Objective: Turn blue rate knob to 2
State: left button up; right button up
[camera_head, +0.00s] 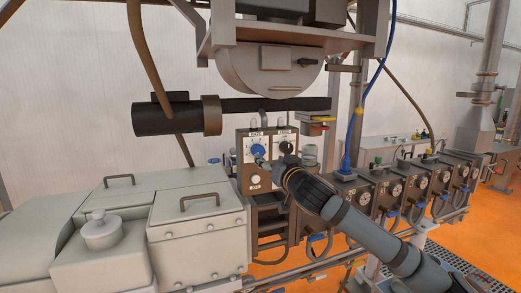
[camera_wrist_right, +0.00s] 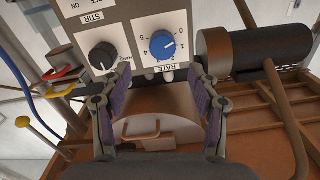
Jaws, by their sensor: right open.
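The blue rate knob (camera_head: 257,150) is on the white-faced control panel, at the left of a black knob (camera_head: 286,147). In the right wrist view, which shows the panel upside down, the blue knob (camera_wrist_right: 163,45) sits above the RATE label, its white mark toward the picture's right; I cannot surely read the number it points at. My right gripper (camera_head: 264,164) is just below and in front of the blue knob. In the wrist view its two fingers (camera_wrist_right: 157,84) are spread wide and empty, apart from the knob. My left gripper is not in view.
The black STIR knob (camera_wrist_right: 103,56) is close beside the blue one. A white knob (camera_head: 254,180) sits lower on the panel. A dark cylinder (camera_head: 168,118) lies above left. Several dial gauges and blue hoses stand to the right. Grey covered housings (camera_head: 199,204) fill the left.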

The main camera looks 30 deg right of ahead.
aim_at(259, 152)
jog(key=p+x, duration=0.2)
jog(key=x, duration=0.2)
jog(key=p+x, duration=0.3)
jog(key=x, duration=0.1)
jog(key=shift+w+a+r+p, duration=0.1)
jog(key=shift+w+a+p, duration=0.1)
jog(key=shift+p, duration=0.15)
jog(key=shift+w, duration=0.25)
jog(key=c, duration=1.2)
